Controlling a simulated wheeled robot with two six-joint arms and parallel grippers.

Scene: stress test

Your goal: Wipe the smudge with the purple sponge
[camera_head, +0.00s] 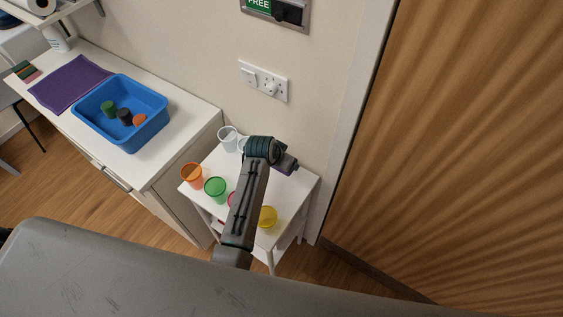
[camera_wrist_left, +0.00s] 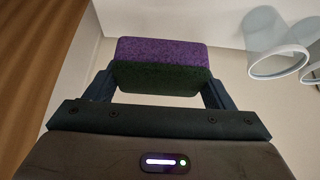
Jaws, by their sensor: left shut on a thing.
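The purple sponge (camera_wrist_left: 160,52) has a purple layer and a dark green layer. My left gripper (camera_wrist_left: 158,85) is shut on it, with a finger at each end, in the left wrist view. In the head view my left gripper (camera_head: 286,163) is over the back right part of the small white table (camera_head: 303,184), and only a sliver of purple shows below it. I cannot tell whether the sponge touches the tabletop. I see no smudge in either view; my arm hides part of the table. My right gripper is not in view.
Orange (camera_head: 191,176), green (camera_head: 215,189), pink (camera_head: 231,199) and yellow (camera_head: 267,217) cups stand along the table's front. Clear cups (camera_head: 228,139) stand at the back left. A wall and wooden door (camera_head: 450,150) border it. A blue tray (camera_head: 150,130) sits on the left counter.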

